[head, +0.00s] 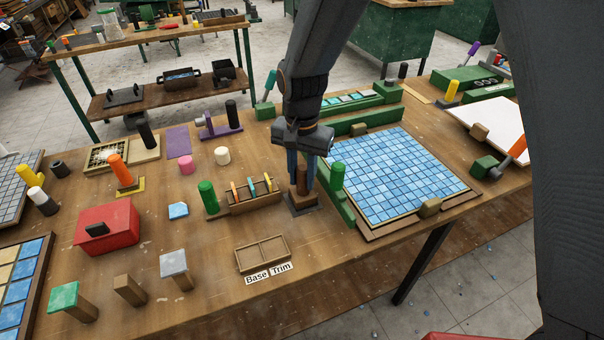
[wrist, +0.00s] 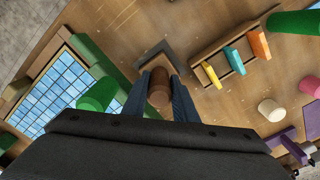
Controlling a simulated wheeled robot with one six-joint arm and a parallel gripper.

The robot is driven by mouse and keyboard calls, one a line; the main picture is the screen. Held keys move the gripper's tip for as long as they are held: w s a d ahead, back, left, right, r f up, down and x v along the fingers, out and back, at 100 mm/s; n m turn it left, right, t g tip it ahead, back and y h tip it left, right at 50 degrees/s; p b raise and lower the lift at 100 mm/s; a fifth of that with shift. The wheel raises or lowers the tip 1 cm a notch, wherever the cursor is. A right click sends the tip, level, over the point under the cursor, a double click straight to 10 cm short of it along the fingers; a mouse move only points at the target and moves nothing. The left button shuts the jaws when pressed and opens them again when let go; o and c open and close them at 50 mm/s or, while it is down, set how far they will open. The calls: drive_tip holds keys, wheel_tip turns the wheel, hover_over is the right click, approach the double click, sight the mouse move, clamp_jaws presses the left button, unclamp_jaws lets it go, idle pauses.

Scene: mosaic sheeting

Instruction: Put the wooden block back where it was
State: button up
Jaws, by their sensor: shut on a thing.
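My gripper (head: 301,178) points down at the table, left of the blue mosaic sheet. It is shut on the brown round handle of a tool with a flat dark base (head: 303,208). In the wrist view the brown handle (wrist: 159,88) sits between my blue fingers, with the dark base (wrist: 155,52) beyond. The base is at or very near the tabletop; I cannot tell if it touches. A plain brown wooden block (head: 130,290) lies at the front left. Other small wooden blocks sit at the mosaic sheet's front edge (head: 430,208) and back edge (head: 360,130).
A green-handled tool (head: 337,180) stands close right of my gripper, by the green rail. A wooden rack (head: 252,200) with coloured pieces is close left. An empty two-part tray (head: 262,254), labelled Base and Trim, lies in front. A red box (head: 107,229) is further left.

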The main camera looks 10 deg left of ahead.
drive_tip(key=o, duration=0.9)
drive_tip(key=shift+f, duration=0.15)
wheel_tip(320, 180, up, 12)
drive_tip(key=b, duration=0.3)
drive_tip(key=shift+r+b, duration=0.2)
drive_tip(key=shift+b, duration=0.15)
